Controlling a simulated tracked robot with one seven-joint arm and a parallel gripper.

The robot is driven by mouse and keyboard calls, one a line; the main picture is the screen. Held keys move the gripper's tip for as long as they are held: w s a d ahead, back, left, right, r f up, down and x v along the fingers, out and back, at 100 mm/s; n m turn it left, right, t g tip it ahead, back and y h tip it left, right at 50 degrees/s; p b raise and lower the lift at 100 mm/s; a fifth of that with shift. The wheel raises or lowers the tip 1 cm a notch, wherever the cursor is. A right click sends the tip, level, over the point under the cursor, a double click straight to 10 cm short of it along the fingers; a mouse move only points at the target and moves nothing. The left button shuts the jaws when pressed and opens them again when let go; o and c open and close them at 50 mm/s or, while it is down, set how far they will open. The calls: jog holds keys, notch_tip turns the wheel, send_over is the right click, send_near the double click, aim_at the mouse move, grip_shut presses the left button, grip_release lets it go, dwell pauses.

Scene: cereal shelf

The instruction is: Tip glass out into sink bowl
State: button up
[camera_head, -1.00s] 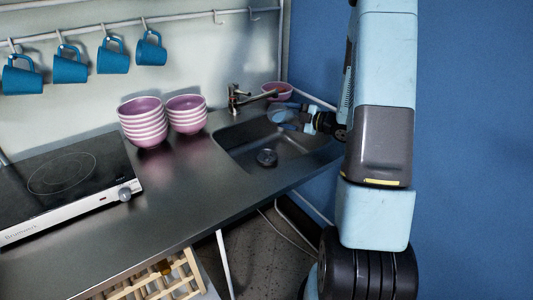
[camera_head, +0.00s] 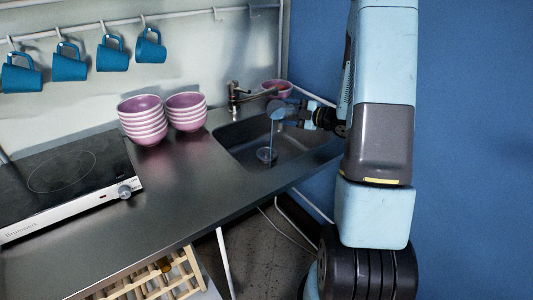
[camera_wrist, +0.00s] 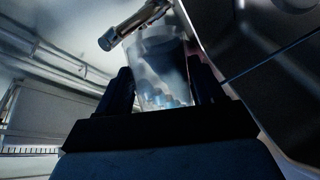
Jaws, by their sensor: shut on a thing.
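My gripper (camera_head: 290,112) is shut on a clear glass (camera_head: 278,110) above the right part of the sink bowl (camera_head: 232,136). The glass is tipped over, and a thin pale stream (camera_head: 272,132) falls from it towards the drain. In the wrist view the glass (camera_wrist: 163,72) stands out between my two dark fingers, one on each side. How much liquid is left inside cannot be told.
The tap (camera_head: 234,95) reaches over the back of the sink, close to the glass; its spout (camera_wrist: 128,26) shows in the wrist view. A pink bowl (camera_head: 277,90) is behind. Stacked pink bowls (camera_head: 143,122) stand left of the sink, beside a hob (camera_head: 65,180).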

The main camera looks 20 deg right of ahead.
aim_at(285, 118)
jog(key=shift+a+f+n+p, duration=0.15)
jog(key=shift+f+n+p, duration=0.6)
jog(key=shift+f, duration=0.3)
dwell(0.4)
jog(key=shift+s+a+f+n+p, duration=0.25)
jog(key=shift+s+a+n+p, duration=0.1)
jog(key=shift+s+a+n, duration=0.3)
dwell(0.6)
jog(key=shift+a+r+n+h, duration=0.15)
jog(key=shift+r+n+h, duration=0.25)
jog(key=shift+n, duration=0.6)
dwell(0.6)
